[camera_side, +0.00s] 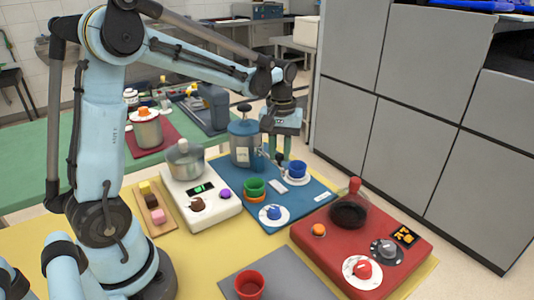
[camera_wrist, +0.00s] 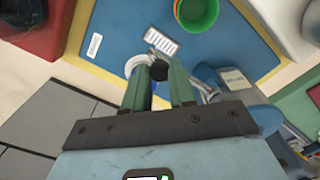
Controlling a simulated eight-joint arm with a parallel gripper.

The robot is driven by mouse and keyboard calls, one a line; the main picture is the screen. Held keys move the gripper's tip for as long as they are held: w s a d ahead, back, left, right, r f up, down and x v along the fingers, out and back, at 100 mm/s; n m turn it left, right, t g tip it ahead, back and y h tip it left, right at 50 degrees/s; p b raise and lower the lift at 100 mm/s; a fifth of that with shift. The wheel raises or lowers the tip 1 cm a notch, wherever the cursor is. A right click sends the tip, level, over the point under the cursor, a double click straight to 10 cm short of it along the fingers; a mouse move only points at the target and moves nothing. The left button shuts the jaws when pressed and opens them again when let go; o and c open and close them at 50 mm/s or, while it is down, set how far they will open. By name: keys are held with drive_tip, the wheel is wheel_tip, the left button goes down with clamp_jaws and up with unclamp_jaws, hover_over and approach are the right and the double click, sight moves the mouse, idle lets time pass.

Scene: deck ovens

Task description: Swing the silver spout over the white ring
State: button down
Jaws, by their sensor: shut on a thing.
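My gripper (camera_side: 279,153) points down beside the blue dispenser (camera_side: 243,140) on the blue mat. In the wrist view, its green fingers (camera_wrist: 158,76) are closed around a small black knob (camera_wrist: 159,70), which seems to belong to the silver spout. The silver spout (camera_wrist: 206,90) shows only in part near the dispenser (camera_wrist: 233,80); a finger hides much of it. The blue cup (camera_side: 297,169) stands within the white ring (camera_side: 294,179), just right of my fingertips. In the wrist view the white ring (camera_wrist: 130,65) is partly hidden by the left finger. I cannot tell whether the spout's end is over it.
Green and orange cups (camera_side: 254,189) and a white dial plate with a blue knob (camera_side: 273,215) are on the mat. A red stove (camera_side: 330,248) is at the front right, a white scale-like unit (camera_side: 212,212) at left. Grey cabinets (camera_side: 395,150) stand behind right.

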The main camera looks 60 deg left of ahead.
drive_tip(key=shift+w, duration=0.15)
drive_tip(key=w+a+n, duration=0.2)
drive_tip(key=w+n, duration=0.4)
drive_tip(key=n, duration=0.1)
drive_tip(key=shift+n, duration=0.4)
idle(0.4)
drive_tip(key=shift+a, duration=0.15)
drive_tip(key=c, duration=0.9)
unclamp_jaws()
drive_tip(key=shift+c, duration=0.2)
wheel_tip(320, 180, up, 12)
drive_tip(key=shift+r, duration=0.1)
